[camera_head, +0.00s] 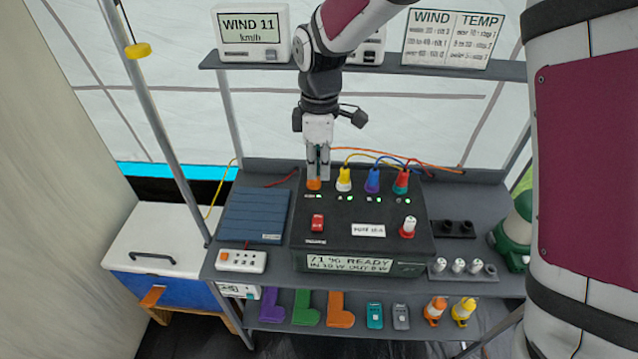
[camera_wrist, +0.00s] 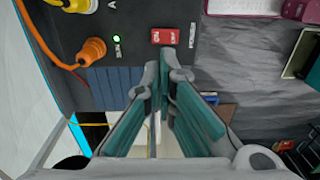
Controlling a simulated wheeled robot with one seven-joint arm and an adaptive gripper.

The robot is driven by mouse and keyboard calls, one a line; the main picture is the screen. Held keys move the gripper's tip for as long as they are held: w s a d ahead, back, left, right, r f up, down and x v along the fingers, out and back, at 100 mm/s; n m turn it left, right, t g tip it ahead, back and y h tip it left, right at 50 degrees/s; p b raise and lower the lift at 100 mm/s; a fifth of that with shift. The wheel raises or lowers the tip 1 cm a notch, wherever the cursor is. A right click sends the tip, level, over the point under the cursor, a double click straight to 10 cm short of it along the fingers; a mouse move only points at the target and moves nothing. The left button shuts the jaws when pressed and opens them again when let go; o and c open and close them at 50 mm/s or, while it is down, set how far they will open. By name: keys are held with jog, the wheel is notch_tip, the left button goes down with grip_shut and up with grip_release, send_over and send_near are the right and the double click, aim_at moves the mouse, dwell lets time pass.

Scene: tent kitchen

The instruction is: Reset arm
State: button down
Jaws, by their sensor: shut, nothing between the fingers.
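My gripper (camera_head: 318,160) points down over the back left part of a black power box (camera_head: 338,205), close to its orange plug (camera_head: 314,184). In the wrist view my gripper (camera_wrist: 163,72) has its fingertips together with nothing between them. The orange plug (camera_wrist: 92,50) shows to the left of the fingertips there, apart from them. A red switch (camera_wrist: 165,37) lies just beyond the fingertips. In the head view my arm comes down from the top, in front of the upper shelf.
Yellow (camera_head: 344,178), blue (camera_head: 373,180) and red (camera_head: 401,180) plugs with cables stand along the box's back edge. A solar panel (camera_head: 255,214) lies left. The upper shelf (camera_head: 400,68) carries display boxes and a WIND/TEMP sign (camera_head: 452,40). A cooler (camera_head: 155,245) stands at lower left.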

jog(key=shift+r, duration=0.5)
jog(key=s+d+r+m+t, duration=0.3)
jog(key=s+d+r+m, duration=0.5)
jog(key=d+r, duration=0.45)
jog(key=s+d+r+m+t, duration=0.1)
jog(key=s+d+m, duration=0.3)
jog(key=s, duration=0.3)
jog(key=s+d+r+m+t, duration=0.1)
jog(key=s+d+m, duration=0.3)
jog(key=s, duration=0.4)
jog(key=shift+s+d+r+m+t, duration=0.3)
jog(key=shift+r+m+t, duration=0.1)
jog(key=shift+r+m, duration=0.4)
